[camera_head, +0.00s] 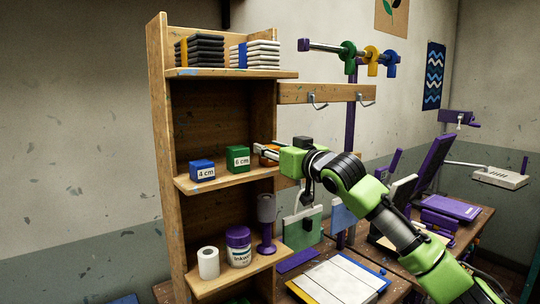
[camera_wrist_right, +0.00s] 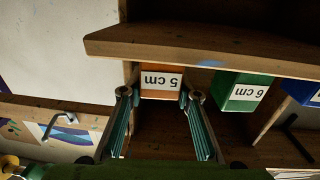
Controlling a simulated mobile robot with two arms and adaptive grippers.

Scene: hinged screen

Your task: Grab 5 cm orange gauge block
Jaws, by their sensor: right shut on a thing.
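The orange block (camera_wrist_right: 162,94), labelled 5 cm, sits on the middle shelf (camera_head: 225,177) of the wooden shelf unit, at its right end. In the head view the orange block (camera_head: 263,148) is mostly hidden by my right gripper (camera_head: 264,150). My right gripper reaches in from the right, and in the wrist view its two fingers (camera_wrist_right: 158,98) are on either side of the block, shut on it. The wrist view shows the label upside down. My left gripper is in neither view.
A green 6 cm block (camera_head: 238,158) stands just left of the orange one, and a blue 4 cm block (camera_head: 202,170) farther left. A hook rail (camera_head: 325,94) is right of the shelf unit. Below stand a purple-lidded jar (camera_head: 239,246) and a white roll (camera_head: 208,263).

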